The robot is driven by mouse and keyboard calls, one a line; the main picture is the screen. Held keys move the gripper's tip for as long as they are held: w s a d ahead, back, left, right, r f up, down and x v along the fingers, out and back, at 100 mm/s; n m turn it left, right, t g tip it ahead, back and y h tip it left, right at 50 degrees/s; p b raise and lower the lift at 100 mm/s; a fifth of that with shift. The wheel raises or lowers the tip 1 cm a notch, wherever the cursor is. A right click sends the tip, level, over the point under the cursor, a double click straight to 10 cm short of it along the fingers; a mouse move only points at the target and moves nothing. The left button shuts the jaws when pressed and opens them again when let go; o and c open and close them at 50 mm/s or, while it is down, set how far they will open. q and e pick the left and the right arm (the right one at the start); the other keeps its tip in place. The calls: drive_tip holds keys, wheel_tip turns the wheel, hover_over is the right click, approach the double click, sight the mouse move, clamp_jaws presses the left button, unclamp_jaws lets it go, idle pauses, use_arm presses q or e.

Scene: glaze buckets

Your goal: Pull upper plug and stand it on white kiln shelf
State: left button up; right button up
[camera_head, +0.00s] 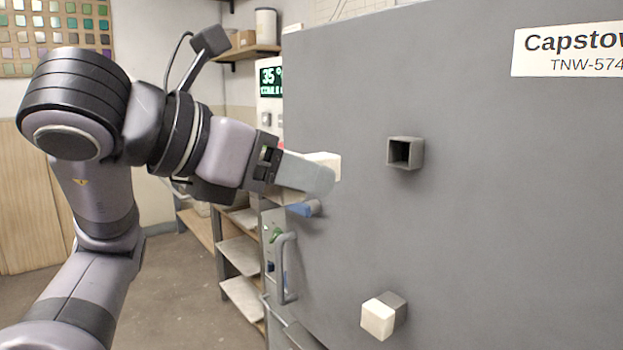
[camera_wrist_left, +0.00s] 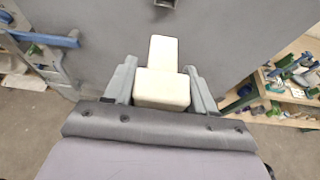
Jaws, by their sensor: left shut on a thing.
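The upper plug, a cream block with a narrower stem, is held in my left gripper (camera_head: 308,172). A bit of the plug (camera_head: 328,160) shows past the fingers in the head view. In the left wrist view the plug (camera_wrist_left: 163,88) sits between both fingers, its stem pointing away toward the grey door. The upper square port (camera_head: 405,153) in the door is open and empty, to the right of the gripper. A lower cream plug (camera_head: 378,319) sits in the lower port. Pale boards (camera_head: 240,254) lie on a rack; I cannot tell which is the white kiln shelf. My right gripper is out of view.
The large grey kiln door (camera_head: 500,220) fills the right side. A metal handle (camera_head: 287,268) and a blue part (camera_head: 304,208) stick out near its left edge. A wooden shelf with green items (camera_wrist_left: 285,92) shows at right in the wrist view. Floor at left is open.

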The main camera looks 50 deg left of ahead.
use_arm(q)
drive_tip(key=shift+s, duration=0.25)
drive_tip(key=s+b, duration=0.1)
drive_tip(key=s, duration=0.7)
drive_tip(key=shift+s+a, duration=0.2)
drive_tip(key=shift+a, duration=0.15)
idle(0.9)
idle(0.6)
